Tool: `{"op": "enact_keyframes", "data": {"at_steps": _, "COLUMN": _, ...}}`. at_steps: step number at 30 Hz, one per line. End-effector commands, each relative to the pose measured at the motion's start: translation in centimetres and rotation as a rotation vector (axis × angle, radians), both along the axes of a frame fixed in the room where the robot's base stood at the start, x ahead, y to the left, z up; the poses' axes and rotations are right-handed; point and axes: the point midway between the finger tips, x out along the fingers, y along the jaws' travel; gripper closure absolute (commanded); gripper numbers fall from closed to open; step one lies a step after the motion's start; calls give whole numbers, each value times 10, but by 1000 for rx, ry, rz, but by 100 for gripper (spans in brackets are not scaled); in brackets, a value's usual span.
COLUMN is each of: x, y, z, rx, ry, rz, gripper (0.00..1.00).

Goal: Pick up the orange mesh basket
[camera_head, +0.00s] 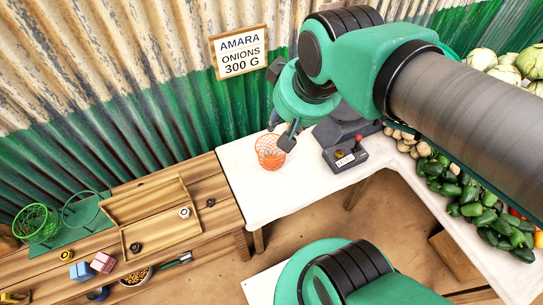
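The orange mesh basket (269,158) stands upright on the white table, near its left part. My gripper (281,134) reaches down from the upper right, with its fingertips at the basket's upper back and right rim. The dark fingers look apart, one behind the rim and one at its right side. I cannot tell whether they touch the mesh. The basket appears to rest on the table, and its front shows clearly.
A dark scale-like device (345,157) with a red knob stands right of the basket. A wooden tray (126,242), a green mesh basket (36,222) and small items occupy the wooden bench at left. Vegetables (474,200) fill the right side. A corrugated wall stands behind.

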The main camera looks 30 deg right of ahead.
Motion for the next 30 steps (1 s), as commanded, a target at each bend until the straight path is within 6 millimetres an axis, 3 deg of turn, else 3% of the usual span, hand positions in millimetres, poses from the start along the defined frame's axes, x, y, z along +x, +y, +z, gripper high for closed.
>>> {"op": "enact_keyframes", "data": {"at_steps": 14, "x": 101, "y": -37, "z": -57, "rx": 46, "ry": 141, "rz": -105, "gripper": 70}}
{"op": "enact_keyframes", "data": {"at_steps": 23, "x": 157, "y": -70, "z": -117, "rx": 80, "ry": 226, "rz": -177, "gripper": 70}}
{"op": "enact_keyframes", "data": {"at_steps": 30, "x": 192, "y": -100, "z": -178, "rx": 111, "ry": 293, "rz": -237, "gripper": 70}}
